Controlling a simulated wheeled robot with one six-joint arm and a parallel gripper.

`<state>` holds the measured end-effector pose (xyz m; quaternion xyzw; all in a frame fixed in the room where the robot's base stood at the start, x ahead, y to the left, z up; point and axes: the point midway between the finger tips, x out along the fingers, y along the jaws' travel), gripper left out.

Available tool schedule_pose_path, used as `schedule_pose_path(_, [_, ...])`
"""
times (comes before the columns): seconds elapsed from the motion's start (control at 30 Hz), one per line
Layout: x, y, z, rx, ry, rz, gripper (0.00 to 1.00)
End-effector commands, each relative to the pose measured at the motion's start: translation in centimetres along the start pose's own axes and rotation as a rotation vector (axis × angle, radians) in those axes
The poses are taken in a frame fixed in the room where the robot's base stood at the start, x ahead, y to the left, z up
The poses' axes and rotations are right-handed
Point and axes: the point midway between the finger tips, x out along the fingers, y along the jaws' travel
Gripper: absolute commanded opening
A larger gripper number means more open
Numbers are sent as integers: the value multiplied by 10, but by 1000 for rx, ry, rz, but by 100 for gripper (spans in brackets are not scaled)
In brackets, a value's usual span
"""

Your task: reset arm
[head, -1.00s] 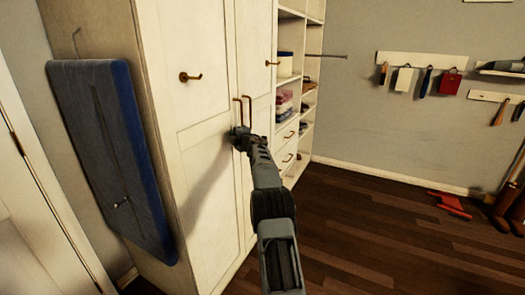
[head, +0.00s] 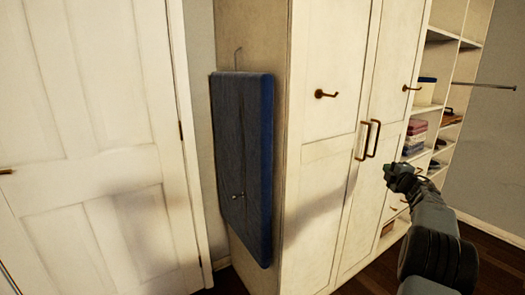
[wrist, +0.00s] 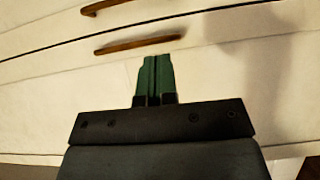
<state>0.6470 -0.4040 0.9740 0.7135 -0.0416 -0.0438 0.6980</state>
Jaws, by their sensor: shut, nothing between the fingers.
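My gripper (head: 389,172) is shut and empty. In the head view it is in front of the cream wardrobe (head: 325,140), to the right of the wardrobe's two long brass handles (head: 368,140) and apart from them. In the wrist view the green fingertips (wrist: 155,75) are closed together. A brass handle (wrist: 140,43) shows just beyond the fingertips against the cream door front, with a second handle (wrist: 105,5) above it. My arm comes in from the lower right of the head view.
A blue ironing board (head: 242,160) hangs on the wardrobe's left side. A white door (head: 80,120) with a brass handle stands at the left. Open shelves (head: 440,60) with folded cloths (head: 415,137) are at the right. Brass hooks (head: 325,94) stick out from the wardrobe doors.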

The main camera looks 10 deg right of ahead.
Motion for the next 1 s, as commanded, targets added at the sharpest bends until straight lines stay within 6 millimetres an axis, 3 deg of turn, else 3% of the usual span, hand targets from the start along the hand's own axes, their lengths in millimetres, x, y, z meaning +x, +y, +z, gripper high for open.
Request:
schedule_pose_path(0.07, [0, -3, 12, 43, -65, -13, 0])
schedule_pose_path(0.17, [-8, -38, 35, 189, -219, -75, 0])
schedule_pose_path(0.23, [-23, -66, 51, 328, -365, -134, 0])
schedule_pose_path(0.3, [-45, -80, 49, 484, -516, -193, 0])
schedule_pose_path(0.37, [-67, -86, 34, 619, -641, -254, 0])
schedule_pose_path(0.5, [-130, -86, -43, 908, -890, -429, 0])
schedule_pose_path(0.7, [-228, -69, -168, 1158, -1096, -692, 0])
schedule_pose_path(0.9, [-325, -37, -274, 1270, -1158, -937, 0])
schedule_pose_path(1.0, [-363, -18, -312, 1284, -1120, -1021, 0])
